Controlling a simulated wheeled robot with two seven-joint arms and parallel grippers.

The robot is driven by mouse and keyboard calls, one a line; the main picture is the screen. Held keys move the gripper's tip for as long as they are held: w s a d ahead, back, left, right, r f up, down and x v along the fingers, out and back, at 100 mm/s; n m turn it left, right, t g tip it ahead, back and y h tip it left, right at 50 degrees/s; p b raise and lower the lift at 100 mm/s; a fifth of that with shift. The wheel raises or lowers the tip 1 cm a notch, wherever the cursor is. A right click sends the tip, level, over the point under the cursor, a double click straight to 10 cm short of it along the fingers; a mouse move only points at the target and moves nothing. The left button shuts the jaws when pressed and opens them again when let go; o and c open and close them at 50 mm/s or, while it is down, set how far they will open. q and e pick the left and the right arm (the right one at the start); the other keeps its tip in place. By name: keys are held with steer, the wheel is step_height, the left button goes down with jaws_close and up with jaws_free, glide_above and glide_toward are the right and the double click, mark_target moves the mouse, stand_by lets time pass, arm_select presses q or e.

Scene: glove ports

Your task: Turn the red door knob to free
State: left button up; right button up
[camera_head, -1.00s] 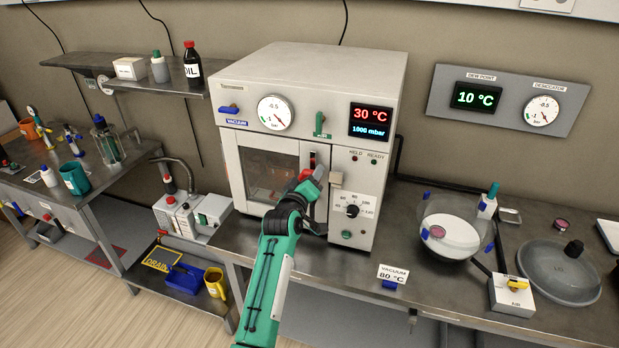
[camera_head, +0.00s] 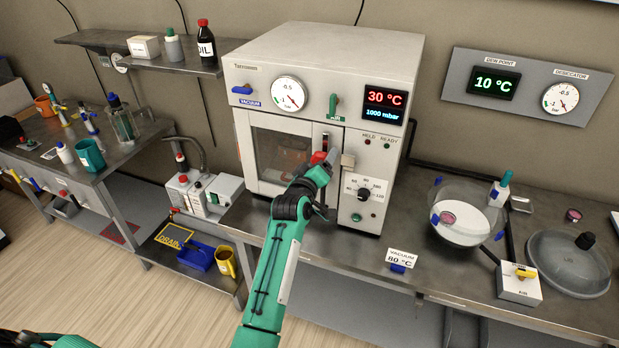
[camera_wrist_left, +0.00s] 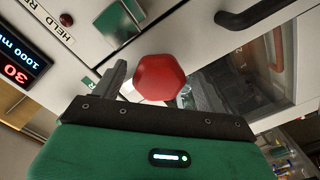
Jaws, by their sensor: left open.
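The red door knob (camera_head: 318,157) is on the front of the white oven, at the right edge of its windowed door (camera_head: 279,157). In the left wrist view the knob (camera_wrist_left: 160,78) is a red six-sided head, close in front of my gripper. My left gripper (camera_head: 328,164) is at the knob in the head view and partly covers it. It is open. One grey finger (camera_wrist_left: 112,82) shows beside the knob on the left in the wrist view; the other is hard to make out. I cannot tell whether either finger touches the knob. My right gripper is not in view.
A black door handle (camera_head: 325,143) is just above the knob. A beige block (camera_head: 348,161) and a dial (camera_head: 363,194) are close on the right. A green lever (camera_head: 333,108) is above. The bench is clear in front of the oven, beside the VACUUM card (camera_head: 401,257).

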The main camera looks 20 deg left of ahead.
arm_select(q)
steer(key=s+p, duration=0.5)
steer(key=s, duration=0.7)
steer(key=shift+s+a+r+p, duration=0.25)
steer(key=shift+s+p, duration=0.05)
